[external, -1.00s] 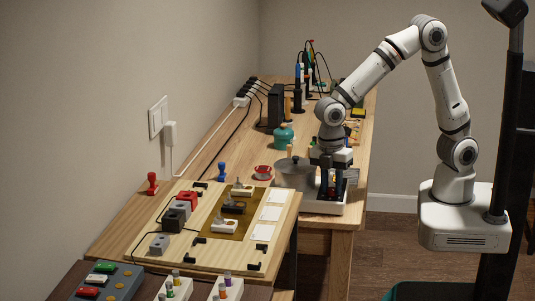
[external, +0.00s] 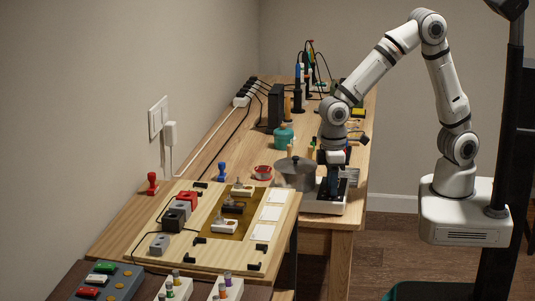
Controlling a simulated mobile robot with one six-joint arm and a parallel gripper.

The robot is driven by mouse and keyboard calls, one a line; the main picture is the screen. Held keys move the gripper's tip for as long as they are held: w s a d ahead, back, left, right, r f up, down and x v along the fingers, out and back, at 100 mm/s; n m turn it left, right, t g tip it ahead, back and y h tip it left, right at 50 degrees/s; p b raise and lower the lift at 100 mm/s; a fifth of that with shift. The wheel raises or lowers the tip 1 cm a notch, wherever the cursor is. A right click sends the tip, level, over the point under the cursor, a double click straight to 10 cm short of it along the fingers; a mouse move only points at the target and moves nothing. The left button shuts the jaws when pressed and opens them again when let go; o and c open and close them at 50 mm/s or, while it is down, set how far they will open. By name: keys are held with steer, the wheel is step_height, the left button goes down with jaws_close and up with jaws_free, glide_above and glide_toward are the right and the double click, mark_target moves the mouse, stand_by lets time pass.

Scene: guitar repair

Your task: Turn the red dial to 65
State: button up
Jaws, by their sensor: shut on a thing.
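My gripper (external: 332,188) points down at the dark panel on the front of a white hot plate (external: 322,208). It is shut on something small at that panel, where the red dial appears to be. The fingers and wrist hide the dial, so its pointer and any numbers cannot be read. A grey lidded pot (external: 294,174) stands on the hot plate, just left of my gripper and close to it.
A red round tin (external: 263,172) and a teal jar (external: 284,137) stand left of and behind the pot. A wooden board (external: 180,240) with blocks lies in front. Cables and upright tools stand farther back.

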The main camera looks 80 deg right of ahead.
steer(key=m+p, duration=0.1)
steer(key=m, duration=0.5)
steer(key=shift+m, duration=0.3)
stand_by(0.5)
steer(key=o, duration=1)
steer(key=r, duration=0.4)
steer(key=r+p, duration=0.1)
steer(key=r, duration=0.3)
steer(key=shift+s+d, duration=0.15)
steer(key=shift+d, duration=0.05)
steer(key=shift+f, duration=0.1)
